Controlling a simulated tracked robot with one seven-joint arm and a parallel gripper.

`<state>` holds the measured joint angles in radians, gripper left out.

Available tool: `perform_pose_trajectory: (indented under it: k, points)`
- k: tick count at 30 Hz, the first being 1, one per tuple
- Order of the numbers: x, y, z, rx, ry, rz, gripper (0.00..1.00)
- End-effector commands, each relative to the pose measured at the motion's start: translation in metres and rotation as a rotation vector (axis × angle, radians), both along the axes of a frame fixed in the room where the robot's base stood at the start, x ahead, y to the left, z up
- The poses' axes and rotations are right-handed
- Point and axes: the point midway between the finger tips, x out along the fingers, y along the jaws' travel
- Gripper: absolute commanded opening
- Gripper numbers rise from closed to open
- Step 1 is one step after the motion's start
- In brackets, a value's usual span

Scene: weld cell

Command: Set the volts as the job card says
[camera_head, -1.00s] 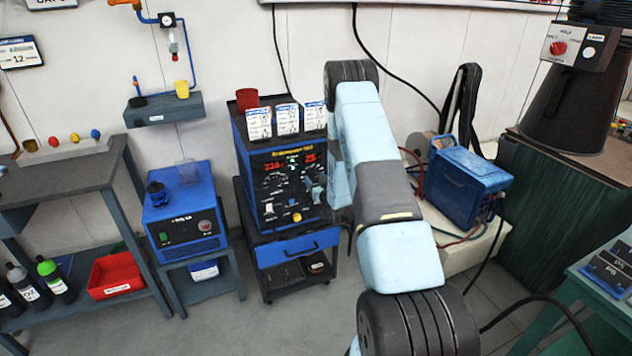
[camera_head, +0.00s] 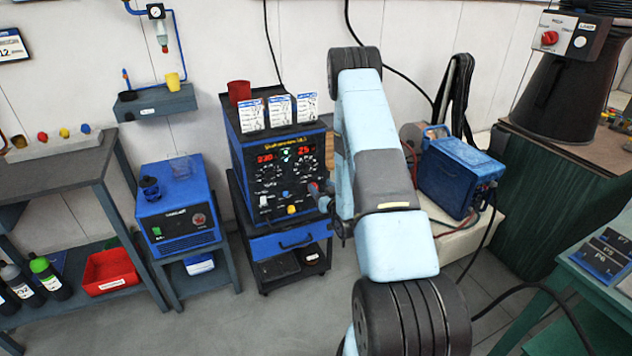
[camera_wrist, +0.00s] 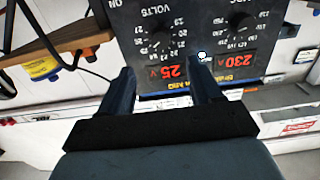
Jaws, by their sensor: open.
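The blue and black welder (camera_head: 238,165) stands on a small cart at the centre of the head view. Its panel has two red readouts. The left reads 230 and the right, the volts readout (camera_head: 306,150), reads 25. The panel is upside down in the wrist view, with the volts readout (camera_wrist: 172,72) and the volts knob (camera_wrist: 161,39) at its centre. Three white cards (camera_head: 280,108) stand on the welder; their writing is too small to read. My gripper (camera_wrist: 164,82) is open and empty, its fingers either side of the volts readout in view, apart from the knob.
A red cup (camera_head: 239,92) stands on the welder behind the cards. A blue box unit (camera_head: 178,210) stands left of it, and another blue unit (camera_head: 455,180) stands to the right beyond my arm. The floor in front of the cart is clear.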

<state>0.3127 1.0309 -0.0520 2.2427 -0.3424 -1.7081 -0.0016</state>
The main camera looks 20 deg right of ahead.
Motion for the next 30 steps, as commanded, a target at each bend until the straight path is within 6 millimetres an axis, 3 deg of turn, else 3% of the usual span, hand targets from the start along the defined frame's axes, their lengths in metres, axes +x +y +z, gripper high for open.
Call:
perform_pose_trajectory:
  k: [3,9,25,30]
  points:
    - [-0.015,0.0,-0.001,0.0,0.002,-0.001,0.64]
    - [-0.025,0.0,-0.001,0.0,0.0,0.0,0.64]
    - [-0.025,0.0,0.001,-0.001,0.002,0.0,0.64]
    - [-0.015,0.002,0.019,-0.016,0.029,0.002,0.64]
